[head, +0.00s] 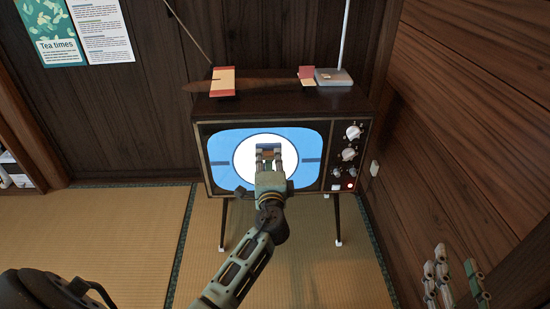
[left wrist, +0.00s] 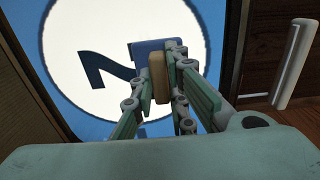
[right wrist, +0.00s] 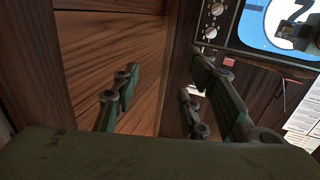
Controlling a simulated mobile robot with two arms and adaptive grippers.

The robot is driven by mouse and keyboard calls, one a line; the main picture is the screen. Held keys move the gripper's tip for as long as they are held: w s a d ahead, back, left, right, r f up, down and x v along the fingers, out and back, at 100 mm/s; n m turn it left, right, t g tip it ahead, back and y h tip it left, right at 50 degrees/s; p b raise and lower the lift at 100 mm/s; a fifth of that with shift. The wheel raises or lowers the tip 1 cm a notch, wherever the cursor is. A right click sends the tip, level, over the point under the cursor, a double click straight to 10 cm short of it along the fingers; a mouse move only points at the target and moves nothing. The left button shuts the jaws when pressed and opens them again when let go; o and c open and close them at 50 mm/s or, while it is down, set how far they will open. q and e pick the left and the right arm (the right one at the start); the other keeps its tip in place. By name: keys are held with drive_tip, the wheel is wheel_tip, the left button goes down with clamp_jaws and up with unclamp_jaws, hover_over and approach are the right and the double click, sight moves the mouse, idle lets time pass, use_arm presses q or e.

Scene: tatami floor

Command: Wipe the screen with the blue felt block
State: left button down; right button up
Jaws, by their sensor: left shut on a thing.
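The television screen (head: 225,145) glows blue with a white circle, on the front of a dark wooden set. It also shows in the left wrist view (left wrist: 75,50), with a dark figure in the circle. My left gripper (head: 268,153) is in front of the screen's middle. In the left wrist view it (left wrist: 161,80) is shut on the felt block, whose tan body (left wrist: 157,70) is between the fingers and whose blue felt (left wrist: 150,46) faces the screen. I cannot tell whether the felt touches the glass. My right gripper (head: 453,272) is open and empty at the lower right; its fingers are apart in the right wrist view (right wrist: 165,90).
The television cabinet (head: 285,104) stands on thin legs, with knobs (head: 351,143) right of the screen. On top are a long brown object (head: 265,84) with red-and-cream ends and an antenna base (head: 333,77). A wooden wall (head: 480,90) is close on the right. Tatami floor (head: 115,235) is open at left.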

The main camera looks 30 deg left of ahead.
use_arm(q)
drive_tip(key=shift+s+a, duration=0.35)
drive_tip(key=shift+a, duration=0.15)
drive_tip(key=shift+s+a+p, duration=0.2)
drive_tip(key=shift+s+a, duration=0.2)
drive_tip(key=shift+a, duration=0.4)
drive_tip(key=shift+s+a+p, duration=0.15)
drive_tip(key=shift+s+a, duration=0.25)
drive_tip(key=shift+a, duration=0.35)
use_arm(e)
drive_tip(key=shift+s+d+f+g+h, duration=0.15)
drive_tip(key=shift+f+g, duration=0.2)
drive_tip(key=shift+f, duration=0.3)
drive_tip(key=shift+s+d+f+g+h, duration=0.15)
drive_tip(key=shift+f+g, duration=0.25)
drive_tip(key=shift+f, duration=0.2)
drive_tip(key=shift+s+d+f+g+h, duration=0.15)
drive_tip(key=shift+f+g, duration=0.2)
drive_tip(key=shift+f, duration=0.3)
use_arm(q)
drive_tip(key=shift+r, duration=0.1)
drive_tip(key=v, duration=0.6)
use_arm(e)
drive_tip(key=shift+s+f+g, duration=0.1)
drive_tip(key=shift+f+g, duration=0.2)
drive_tip(key=shift+f, duration=0.15)
